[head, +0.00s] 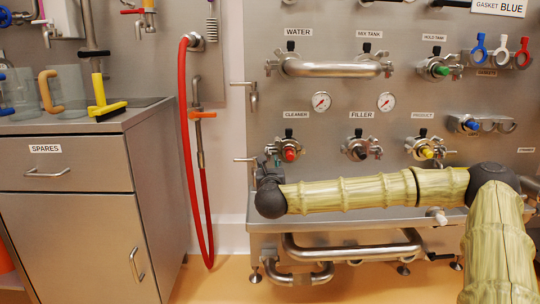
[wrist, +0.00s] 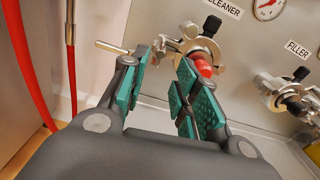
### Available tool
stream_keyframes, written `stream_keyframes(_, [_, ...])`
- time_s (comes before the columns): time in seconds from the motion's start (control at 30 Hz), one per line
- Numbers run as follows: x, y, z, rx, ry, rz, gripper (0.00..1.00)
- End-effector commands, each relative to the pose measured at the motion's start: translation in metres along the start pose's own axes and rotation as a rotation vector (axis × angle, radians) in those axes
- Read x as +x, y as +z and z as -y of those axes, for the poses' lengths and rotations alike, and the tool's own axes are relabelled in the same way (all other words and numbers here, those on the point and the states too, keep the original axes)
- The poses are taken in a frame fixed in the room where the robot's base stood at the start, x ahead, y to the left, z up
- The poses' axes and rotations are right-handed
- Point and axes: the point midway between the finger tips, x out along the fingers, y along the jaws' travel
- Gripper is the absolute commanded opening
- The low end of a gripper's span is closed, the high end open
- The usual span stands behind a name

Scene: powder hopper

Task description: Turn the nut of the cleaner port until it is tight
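The cleaner port is a round steel clamp (wrist: 188,44) with a red plug (wrist: 204,68) and a black nut (wrist: 212,26) on top. In the head view its red plug (head: 289,155) and black nut (head: 289,133) show under the CLEANER label. My gripper (wrist: 164,66) is open in the wrist view, its green-padded fingers spread apart. The clamp lies just beyond the fingertips, with the right finger overlapping part of it. The nut is above and to the right of the fingers, apart from them. In the head view my gripper (head: 271,163) is dark, small and left of the port.
The filler port (head: 360,149) and product port (head: 425,149) sit to the right on the panel. A steel valve handle (wrist: 112,47) is close by my left finger. A red hose (head: 185,130) hangs further left, beside the spares cabinet (head: 65,220).

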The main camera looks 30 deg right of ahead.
Motion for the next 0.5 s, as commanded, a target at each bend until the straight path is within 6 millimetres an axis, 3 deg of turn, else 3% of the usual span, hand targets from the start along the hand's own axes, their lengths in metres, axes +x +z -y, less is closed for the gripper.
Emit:
stream_keyframes(0.3, [0.0, 0.0, 0.001, -0.032, 0.001, 0.0, 0.3])
stream_keyframes(0.5, [0.014, -0.001, 0.001, -0.032, -0.001, 0.001, 0.3])
